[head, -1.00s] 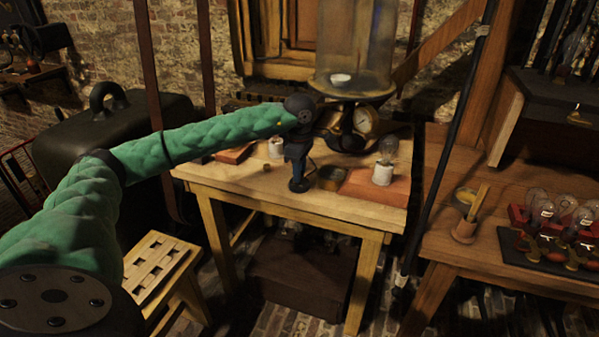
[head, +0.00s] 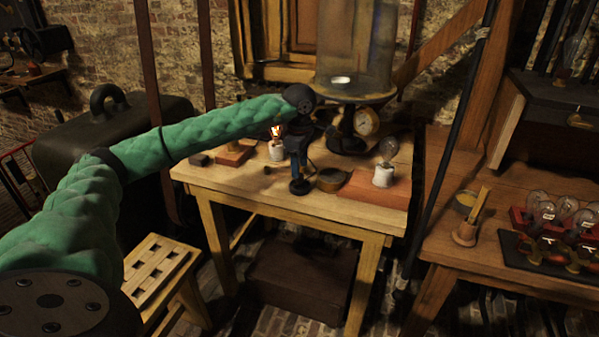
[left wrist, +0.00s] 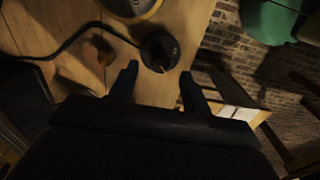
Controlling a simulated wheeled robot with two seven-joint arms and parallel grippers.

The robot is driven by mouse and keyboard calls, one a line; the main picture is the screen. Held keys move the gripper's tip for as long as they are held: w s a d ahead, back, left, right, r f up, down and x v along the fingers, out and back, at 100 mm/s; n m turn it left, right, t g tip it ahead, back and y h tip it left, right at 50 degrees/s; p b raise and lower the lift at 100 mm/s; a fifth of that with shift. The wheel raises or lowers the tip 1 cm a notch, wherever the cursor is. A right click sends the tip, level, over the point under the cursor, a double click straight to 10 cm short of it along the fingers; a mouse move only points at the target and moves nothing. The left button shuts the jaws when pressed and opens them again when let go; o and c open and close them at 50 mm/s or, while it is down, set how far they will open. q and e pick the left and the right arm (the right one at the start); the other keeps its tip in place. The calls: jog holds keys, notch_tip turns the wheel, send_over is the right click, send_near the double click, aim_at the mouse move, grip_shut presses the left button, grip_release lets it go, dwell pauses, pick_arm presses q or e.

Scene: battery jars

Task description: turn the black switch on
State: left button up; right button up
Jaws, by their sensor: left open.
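The black switch (head: 299,187) is a small round black piece near the front edge of the wooden table (head: 265,196). My left gripper (head: 298,172) points down just above it in the head view. In the left wrist view my left gripper (left wrist: 158,82) is open, with its two dark fingers apart. The round black switch (left wrist: 160,50) shows just beyond the fingertips, roughly between them. I cannot tell whether a finger touches it. The position of its lever is too dark to read. My right gripper is not in view.
A glowing bulb in a white holder (head: 277,152) stands behind my left gripper. An unlit bulb in a white holder (head: 382,175), a round brass-rimmed piece (head: 330,181) and a glass jar (head: 355,50) with a gauge (head: 366,122) are to the right.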

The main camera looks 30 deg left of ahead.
pick_arm(q)
jog(key=shift+r, duration=2.35)
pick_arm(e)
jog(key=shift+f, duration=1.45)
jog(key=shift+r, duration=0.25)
